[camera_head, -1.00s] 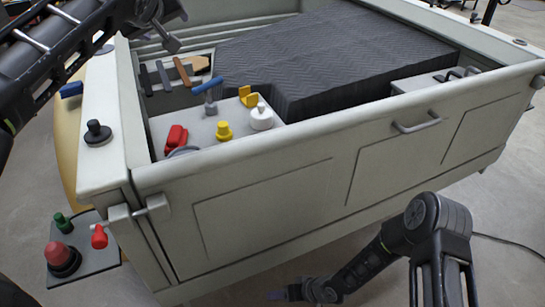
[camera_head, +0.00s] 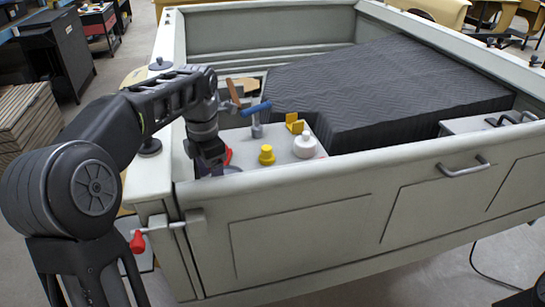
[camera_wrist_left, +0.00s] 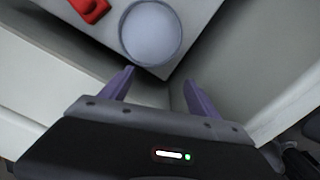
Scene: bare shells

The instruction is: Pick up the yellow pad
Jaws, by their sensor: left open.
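A small yellow angled piece (camera_head: 296,123), which looks like the yellow pad, stands on the light grey ledge (camera_head: 290,178) inside the bed. A yellow knobbed piece (camera_head: 267,155) and a white knobbed piece (camera_head: 305,145) stand in front of it. My left gripper (camera_head: 210,172) points down at the ledge's left end, left of and apart from the yellow pieces. In the left wrist view my left gripper (camera_wrist_left: 160,88) is open and empty, near a round grey disc (camera_wrist_left: 150,34). No yellow shows there. My right gripper is out of view.
A blue-handled tool (camera_head: 255,112) stands between my left gripper and the yellow angled piece. A red piece (camera_wrist_left: 90,8) lies beside the disc. The bed's front wall (camera_head: 330,195) rises before the ledge. A large dark ribbed block (camera_head: 390,85) fills the bed behind.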

